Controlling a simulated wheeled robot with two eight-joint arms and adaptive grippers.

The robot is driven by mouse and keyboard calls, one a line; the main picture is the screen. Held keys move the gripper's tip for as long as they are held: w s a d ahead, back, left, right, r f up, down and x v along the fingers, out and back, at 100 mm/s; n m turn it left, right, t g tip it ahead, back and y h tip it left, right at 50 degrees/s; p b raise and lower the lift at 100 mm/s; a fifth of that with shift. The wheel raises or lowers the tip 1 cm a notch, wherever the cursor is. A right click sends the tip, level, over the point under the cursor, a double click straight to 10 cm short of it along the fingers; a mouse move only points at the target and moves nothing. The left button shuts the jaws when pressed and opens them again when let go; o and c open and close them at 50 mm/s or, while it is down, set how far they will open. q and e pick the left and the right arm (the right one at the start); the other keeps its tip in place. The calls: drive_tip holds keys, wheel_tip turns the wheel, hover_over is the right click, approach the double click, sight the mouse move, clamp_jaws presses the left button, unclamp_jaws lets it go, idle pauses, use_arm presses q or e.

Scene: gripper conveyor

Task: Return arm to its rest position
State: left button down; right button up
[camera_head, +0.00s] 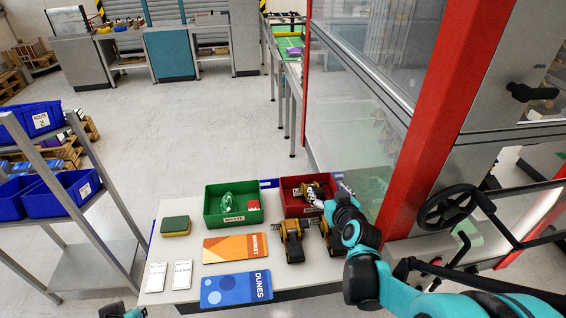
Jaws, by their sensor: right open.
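My right arm (372,272), teal and black, reaches in from the right over the table. Its gripper (314,194) is open at the red bin (291,209), near the bin's right side. A small yellow and dark item (301,189) shows in that bin, close to the fingers; whether they touch is not clear. A yellow and black device (291,242) stands on the table in front of the bin. A similar one (328,236) is partly hidden by my right wrist. My left gripper is not in view; a teal piece of mine shows at the bottom left.
The pale table (180,255) holds a green bin (233,217) with items, a green and yellow block (176,226), an orange card (235,248), a blue card (236,289) and two white cards. A red-framed glass enclosure (425,125) stands right; a metal rack (75,190) stands left.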

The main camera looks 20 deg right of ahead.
drive_tip(key=s+a+f+n+g+y+b, duration=0.1)
drive_tip(key=s+a+g+y, duration=0.15)
drive_tip(key=a, duration=0.45)
drive_tip(key=s+a+f+n+g+y+b, duration=0.1)
drive_tip(key=s+a+f, duration=0.15)
drive_tip(key=a, duration=0.35)
drive_tip(key=s+a+g, duration=0.1)
drive_tip(key=s+a, duration=0.1)
drive_tip(key=s, duration=0.3)
drive_tip(key=s+a+f+g+b, duration=0.1)
drive_tip(key=s+a, duration=0.2)
drive_tip(key=s, duration=0.2)
drive_tip(key=shift+s+a+f+n, duration=0.2)
drive_tip(key=shift+f+n, duration=0.1)
drive_tip(key=shift+n, duration=0.1)
